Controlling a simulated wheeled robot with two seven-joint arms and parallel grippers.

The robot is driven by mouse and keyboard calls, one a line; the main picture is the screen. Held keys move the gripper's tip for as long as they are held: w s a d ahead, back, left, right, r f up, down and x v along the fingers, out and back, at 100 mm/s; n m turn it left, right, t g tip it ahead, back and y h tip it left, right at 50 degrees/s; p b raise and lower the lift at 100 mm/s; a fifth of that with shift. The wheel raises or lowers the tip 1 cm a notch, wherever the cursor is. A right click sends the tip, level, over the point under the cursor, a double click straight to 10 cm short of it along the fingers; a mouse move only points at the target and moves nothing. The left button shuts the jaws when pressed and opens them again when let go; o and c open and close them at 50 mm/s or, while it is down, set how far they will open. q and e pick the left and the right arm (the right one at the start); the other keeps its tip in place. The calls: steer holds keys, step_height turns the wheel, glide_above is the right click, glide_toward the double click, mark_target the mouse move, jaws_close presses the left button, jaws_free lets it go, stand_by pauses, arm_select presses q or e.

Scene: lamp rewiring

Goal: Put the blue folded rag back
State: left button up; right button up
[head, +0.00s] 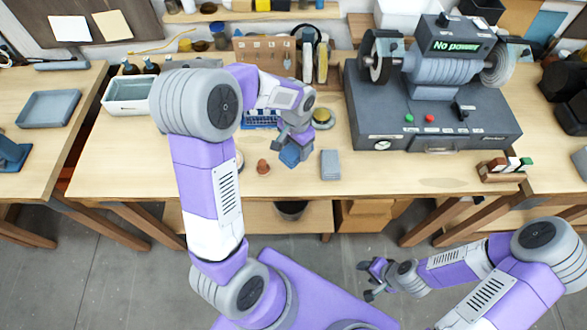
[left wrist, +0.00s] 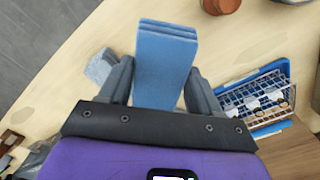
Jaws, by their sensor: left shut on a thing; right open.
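The blue folded rag (head: 289,157) is in my left gripper (head: 295,143), above the front part of the workbench. The left wrist view shows the blue rag (left wrist: 165,62) between the two fingers, sticking out beyond them with its folded layers at the far end. My left gripper is shut on it. Whether the rag touches the bench is hard to tell. My right gripper (head: 371,279) is open and empty, low in front of the bench, away from the rag.
A grey folded piece (head: 330,165) lies just right of the rag, also visible in the left wrist view (left wrist: 100,68). A small reddish-brown pot (head: 263,167) stands left. A blue wire rack (head: 260,118) is behind. A grinder-like machine (head: 432,118) fills the right. Bench at left front is clear.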

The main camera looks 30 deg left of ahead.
mark_target(296, 154)
arm_select(q)
step_height(296, 154, down, 4)
steer(key=shift+w, duration=0.15)
steer(key=shift+f+b, duration=0.4)
steer(key=shift+f, duration=1.55)
steer(key=o, duration=1)
steer(key=shift+f, duration=0.1)
